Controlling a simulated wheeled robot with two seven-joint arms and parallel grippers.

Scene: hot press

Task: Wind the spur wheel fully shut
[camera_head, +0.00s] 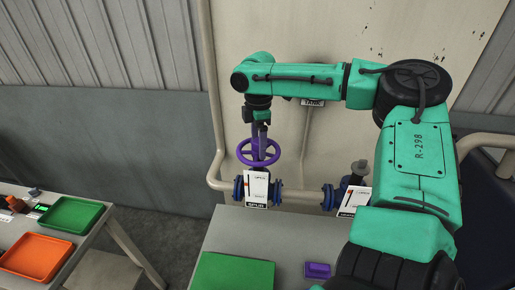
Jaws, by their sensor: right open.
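The spur wheel is a purple handwheel (243,151) on a valve whose white card has a "SPUR" label (256,204) below it. My right gripper (262,150) points down from above, with its fingers at the wheel, overlapping its middle in the picture. It is open; whether the fingers touch the wheel or its spokes is too small to tell. The fingers hide part of the wheel's hub and rim. My left gripper is not in view.
A second valve (359,172) stands to the right on the same pipe, partly behind my right arm. A green mat (234,272) and a purple block (317,270) lie on the grey bench. A side table at left bears green (72,215) and orange (36,256) trays.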

